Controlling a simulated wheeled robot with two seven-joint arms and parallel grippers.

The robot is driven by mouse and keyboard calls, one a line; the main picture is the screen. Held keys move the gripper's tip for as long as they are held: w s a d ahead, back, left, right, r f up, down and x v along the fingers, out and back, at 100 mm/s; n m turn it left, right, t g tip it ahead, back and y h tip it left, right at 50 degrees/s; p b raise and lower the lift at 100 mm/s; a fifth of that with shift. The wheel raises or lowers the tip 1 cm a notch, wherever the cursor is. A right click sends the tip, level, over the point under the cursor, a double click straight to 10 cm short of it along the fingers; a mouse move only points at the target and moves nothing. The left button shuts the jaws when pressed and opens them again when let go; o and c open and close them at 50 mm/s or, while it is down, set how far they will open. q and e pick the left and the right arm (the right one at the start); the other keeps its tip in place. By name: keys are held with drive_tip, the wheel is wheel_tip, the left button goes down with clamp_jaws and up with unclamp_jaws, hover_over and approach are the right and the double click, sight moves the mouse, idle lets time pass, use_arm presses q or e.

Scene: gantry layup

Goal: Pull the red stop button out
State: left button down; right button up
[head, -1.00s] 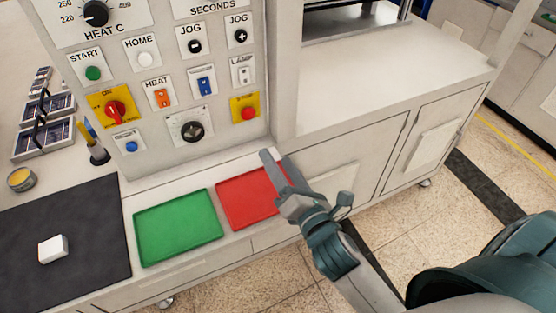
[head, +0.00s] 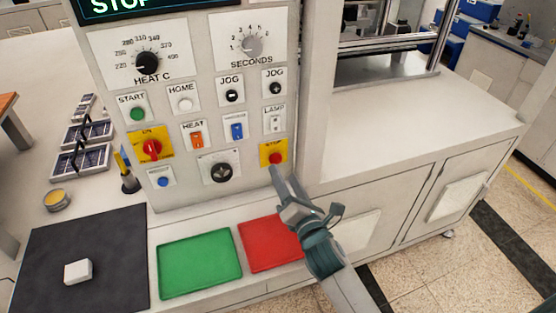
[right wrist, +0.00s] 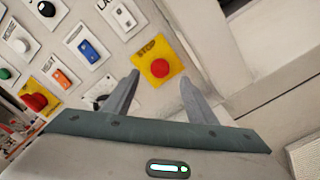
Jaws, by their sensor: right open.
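The red stop button (head: 276,158) is a round red knob on a yellow plate labelled STOP, at the lower right of the control panel. In the right wrist view the stop button (right wrist: 160,67) shows between and beyond the fingertips, with nothing touching it. My right gripper (head: 279,176) is just below and in front of the button in the head view. It also shows in the right wrist view (right wrist: 158,80), with its two fingers apart and empty. My left gripper is in neither view.
The panel (head: 200,75) holds several other controls, including a red rotary switch (head: 151,148) on yellow and a black knob (head: 221,172). A green tray (head: 200,263) and a red tray (head: 268,243) lie on the ledge below. A white block (head: 78,271) sits on a dark mat (head: 45,240).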

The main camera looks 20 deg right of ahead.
sight(277, 161)
drive_tip(key=shift+w+a+p, duration=0.1)
drive_tip(key=shift+w+p, duration=0.65)
drive_tip(key=shift+w, duration=2.4)
drive_tip(key=c, duration=1.1)
drive_tip(key=shift+s, duration=0.65)
drive_tip(key=o, duration=1.1)
drive_tip(key=shift+s, duration=0.1)
